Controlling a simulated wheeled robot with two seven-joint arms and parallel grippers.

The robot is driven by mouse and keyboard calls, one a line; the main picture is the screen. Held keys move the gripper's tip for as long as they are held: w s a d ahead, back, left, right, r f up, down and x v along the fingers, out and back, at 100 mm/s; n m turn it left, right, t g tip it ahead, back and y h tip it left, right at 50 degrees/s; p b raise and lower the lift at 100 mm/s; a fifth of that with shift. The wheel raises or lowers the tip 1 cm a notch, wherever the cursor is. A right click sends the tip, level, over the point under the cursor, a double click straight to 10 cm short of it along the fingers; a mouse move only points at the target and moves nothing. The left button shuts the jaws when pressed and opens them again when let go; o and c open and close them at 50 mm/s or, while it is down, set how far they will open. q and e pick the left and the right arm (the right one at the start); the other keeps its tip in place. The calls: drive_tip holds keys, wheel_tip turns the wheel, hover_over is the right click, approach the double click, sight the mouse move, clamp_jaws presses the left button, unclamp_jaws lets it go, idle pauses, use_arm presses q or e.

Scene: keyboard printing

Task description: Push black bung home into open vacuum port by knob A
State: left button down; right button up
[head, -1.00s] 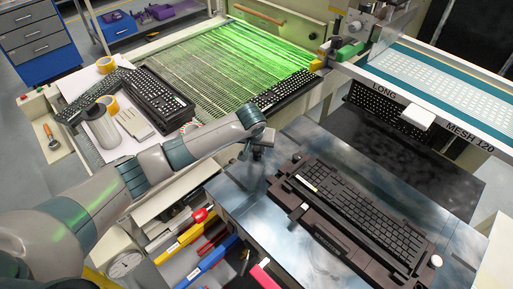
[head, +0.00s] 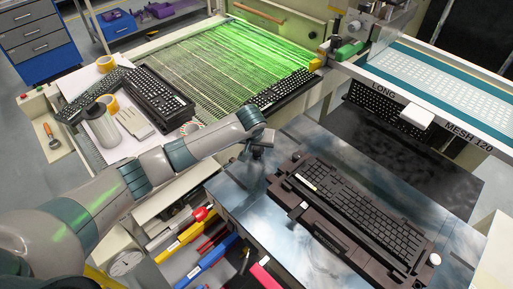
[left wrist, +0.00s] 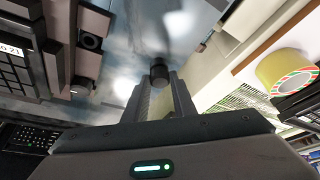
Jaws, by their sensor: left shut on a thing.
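My left gripper (head: 259,152) is low over the steel table top (head: 310,140), just left of the black keyboard fixture (head: 295,200). In the left wrist view my left gripper (left wrist: 160,92) is shut on the black bung (left wrist: 158,72), a short dark cylinder at its fingertips. A round black knob (left wrist: 90,41) on the fixture shows to the left of the bung, apart from it. I cannot read any letter on it. I cannot clearly make out the vacuum port; a dark blurred patch on the steel lies beyond the bung. My right gripper is not in view.
A black keyboard (head: 365,210) lies in the fixture, with a white-topped knob (head: 435,259) at its near right corner. An open drawer of tools (head: 190,245) is below the table's left edge. A screen frame (head: 450,85) stands behind on the right.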

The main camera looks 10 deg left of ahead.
use_arm(q)
drive_tip(key=shift+s+f, duration=0.1)
drive_tip(key=shift+f, duration=0.25)
idle(0.6)
drive_tip(key=c, duration=1.4)
unclamp_jaws()
wheel_tip(320, 180, up, 5)
drive_tip(key=p, duration=0.5)
drive_tip(key=shift+p, duration=0.3)
drive_tip(key=shift+r, duration=1.05)
